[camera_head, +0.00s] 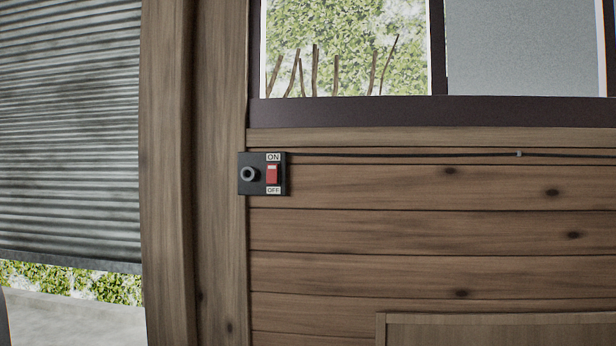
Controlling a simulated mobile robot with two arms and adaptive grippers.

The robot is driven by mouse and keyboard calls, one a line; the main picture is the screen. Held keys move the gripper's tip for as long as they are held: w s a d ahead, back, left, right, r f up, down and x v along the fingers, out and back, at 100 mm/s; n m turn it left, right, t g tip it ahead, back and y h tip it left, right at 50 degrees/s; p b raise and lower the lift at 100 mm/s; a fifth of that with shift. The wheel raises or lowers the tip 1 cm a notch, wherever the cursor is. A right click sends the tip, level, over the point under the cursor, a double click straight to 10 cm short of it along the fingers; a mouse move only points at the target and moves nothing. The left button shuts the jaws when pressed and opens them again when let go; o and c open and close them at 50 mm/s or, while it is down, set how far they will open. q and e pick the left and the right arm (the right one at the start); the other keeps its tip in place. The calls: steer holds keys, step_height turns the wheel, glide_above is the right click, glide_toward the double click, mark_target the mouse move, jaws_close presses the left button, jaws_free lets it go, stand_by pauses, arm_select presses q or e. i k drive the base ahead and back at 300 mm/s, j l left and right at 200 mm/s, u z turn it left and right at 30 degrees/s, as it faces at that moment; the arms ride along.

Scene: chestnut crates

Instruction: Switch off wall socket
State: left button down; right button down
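The wall socket (246,188) is a small black box fixed to the wooden wall, left of the picture's middle. A round grey socket or knob (249,174) sits on its left half. A red rocker switch (272,175) sits on its right half, between an ON label (273,157) above and an OFF label (273,190) below. The switch has a paler patch at its top; which way it is pressed I cannot tell for sure. Neither of my grippers shows in the head view.
A dark cable (420,155) runs right from the socket along the plank wall (430,230). A dark-framed window (350,110) is above. A wooden post (168,180) stands left, beside a partly raised corrugated shutter (70,130). A wooden panel edge (500,319) shows at lower right.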

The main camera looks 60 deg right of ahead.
mark_target(272, 169)
steer(key=z, duration=1.55)
